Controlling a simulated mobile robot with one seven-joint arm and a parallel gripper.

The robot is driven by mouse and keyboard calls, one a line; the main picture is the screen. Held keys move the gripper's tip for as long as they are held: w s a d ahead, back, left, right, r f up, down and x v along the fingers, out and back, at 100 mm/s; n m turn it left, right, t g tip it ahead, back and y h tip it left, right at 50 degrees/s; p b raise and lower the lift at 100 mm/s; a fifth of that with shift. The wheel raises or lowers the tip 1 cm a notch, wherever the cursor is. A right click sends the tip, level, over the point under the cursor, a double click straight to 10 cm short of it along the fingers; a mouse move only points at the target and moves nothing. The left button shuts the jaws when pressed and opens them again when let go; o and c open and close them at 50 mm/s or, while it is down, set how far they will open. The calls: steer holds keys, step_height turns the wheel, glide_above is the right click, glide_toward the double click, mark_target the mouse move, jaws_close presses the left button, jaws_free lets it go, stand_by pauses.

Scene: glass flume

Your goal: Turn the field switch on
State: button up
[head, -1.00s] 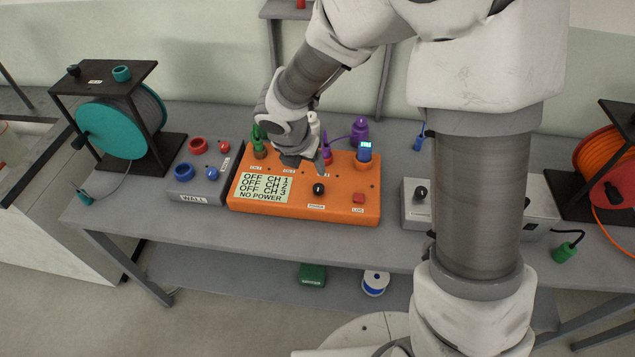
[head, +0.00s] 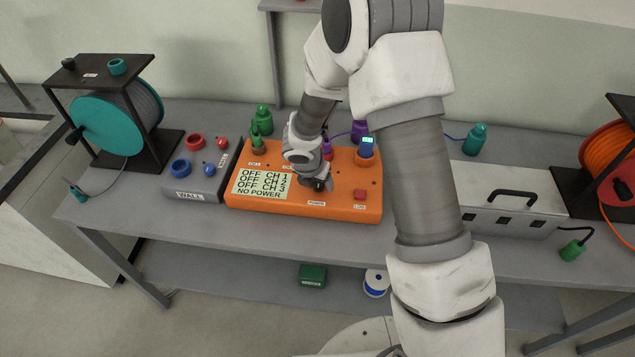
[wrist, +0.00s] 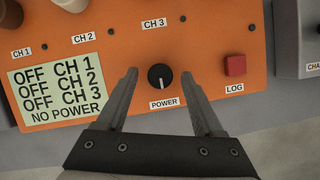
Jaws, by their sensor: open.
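The orange box (head: 335,203) on the bench has a black round knob (wrist: 154,79) above a label reading POWER. A pale mark on the knob points toward that label. The box's screen (wrist: 58,90) reads OFF for CH 1, CH 2 and CH 3, and NO POWER. I can read no label saying field. My gripper (wrist: 159,73) is open, with one finger on each side of the knob and a gap showing on both sides.
A red LOG button (wrist: 235,65) sits right of the knob. Colored plugs, including a purple one (head: 326,152), stand along the box's back. A grey WALL box (head: 197,187) is on the left. A grey case with a handle (head: 510,212) is on the right, partly behind my arm.

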jaws_close()
stand_by(0.3)
steer(key=shift+m, duration=0.3)
steer(key=m+g+h, duration=0.1)
steer(key=m, duration=0.2)
steer(key=shift+w+a, duration=0.1)
steer(key=shift+a, duration=0.05)
steer(key=m, duration=0.2)
steer(key=m+g+h, duration=0.1)
steer(key=m, duration=0.2)
steer(key=shift+w+a+g, duration=0.1)
steer(key=shift+w+g, duration=0.05)
steer(key=shift+g, duration=0.15)
steer(key=m+g, duration=0.1)
steer(key=m, duration=0.1)
steer(key=m+b, duration=0.1)
steer(key=m, duration=0.1)
steer(key=shift+w+m+g+h, duration=0.2)
steer(key=shift+m+g+h, duration=0.1)
steer(key=shift+g, duration=0.1)
steer(key=shift+w+m+g+b, duration=0.1)
steer(key=shift+m+g+b, duration=0.6)
steer(key=shift+m, duration=1.6)
